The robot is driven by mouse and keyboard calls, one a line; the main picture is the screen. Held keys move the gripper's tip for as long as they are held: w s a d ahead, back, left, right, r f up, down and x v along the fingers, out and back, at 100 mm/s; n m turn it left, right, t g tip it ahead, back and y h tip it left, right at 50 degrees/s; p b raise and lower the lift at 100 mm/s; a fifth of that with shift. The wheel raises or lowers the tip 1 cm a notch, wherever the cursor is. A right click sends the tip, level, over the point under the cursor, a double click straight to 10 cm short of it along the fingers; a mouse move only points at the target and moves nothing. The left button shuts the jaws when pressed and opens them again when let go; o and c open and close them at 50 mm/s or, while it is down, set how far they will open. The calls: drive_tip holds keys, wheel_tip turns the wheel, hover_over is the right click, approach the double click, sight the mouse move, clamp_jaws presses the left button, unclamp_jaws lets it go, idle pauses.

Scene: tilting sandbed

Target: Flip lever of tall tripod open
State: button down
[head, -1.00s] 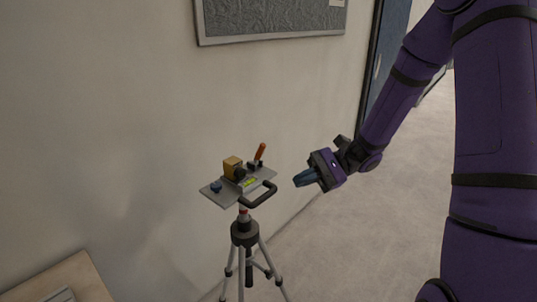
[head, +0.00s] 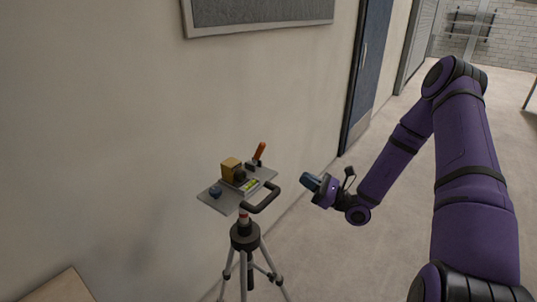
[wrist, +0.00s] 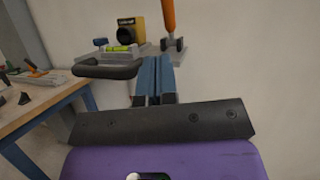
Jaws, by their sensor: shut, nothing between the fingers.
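The tall tripod (head: 243,237) stands near the wall and carries a tilted grey plate (head: 214,203). The lever (head: 259,151) has an orange handle and stands up at the plate's far right corner. In the wrist view the lever's orange handle (wrist: 169,16) rises above a small grey clamp base (wrist: 173,44), just right of and beyond the fingertips. My gripper (head: 308,180) is to the right of the plate, apart from it. Its blue fingers (wrist: 154,62) are together with nothing between them, pointing toward the plate. The handle's top is cut off in the wrist view.
A yellow-brown block device (head: 231,168), a green level vial (head: 250,184), a blue knob (head: 215,191) and a black loop handle (head: 262,200) are on the plate. A blue-edged workbench (wrist: 45,112) stands left in the wrist view. Floor right of the tripod is clear.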

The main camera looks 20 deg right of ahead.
sight(258, 154)
drive_tip(key=shift+w+d+f+m+t+h, duration=0.25)
drive_tip(key=shift+f+m+t+h, duration=0.15)
drive_tip(key=shift+m+t, duration=0.1)
drive_tip(key=x, duration=1.4)
drive_tip(key=shift+a+r, duration=0.1)
drive_tip(key=shift+r, duration=0.1)
